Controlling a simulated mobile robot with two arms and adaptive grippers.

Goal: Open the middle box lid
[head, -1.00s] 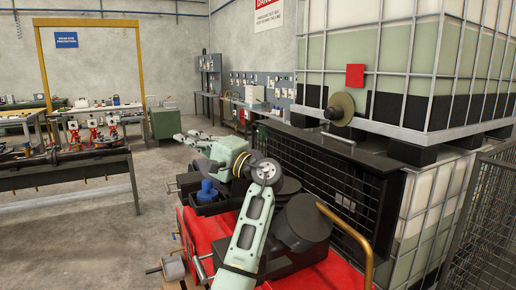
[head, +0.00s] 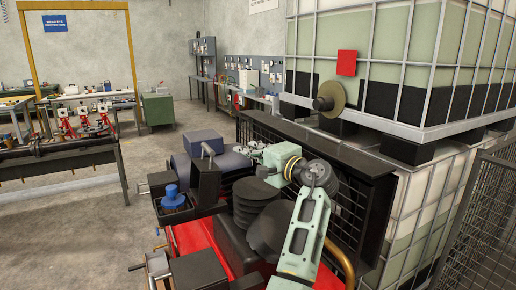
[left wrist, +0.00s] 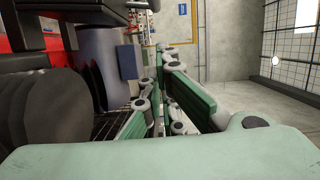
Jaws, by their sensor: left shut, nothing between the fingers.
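No box with a plainly marked lid shows, and I cannot tell which is the middle box. A blue-grey box-like block (head: 203,142) stands at the far end of the red-based machine (head: 196,238). A dark upright block (head: 205,185) stands nearer, and a black block (head: 198,270) is at the bottom. My left gripper (head: 246,149) is shut and empty, beside the black mesh panel and beyond the stacked dark discs (head: 256,198). In the left wrist view its green fingers (left wrist: 165,75) point away from the camera, with dark discs (left wrist: 50,110) to the left. My right gripper is out of view.
The black mesh panel (head: 345,185) and caged tanks (head: 400,60) close off the right side. A tan flanged disc (head: 330,97) sticks out above the panel. A blue knob (head: 172,195) stands on the machine's left. Open floor (head: 80,225) lies left.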

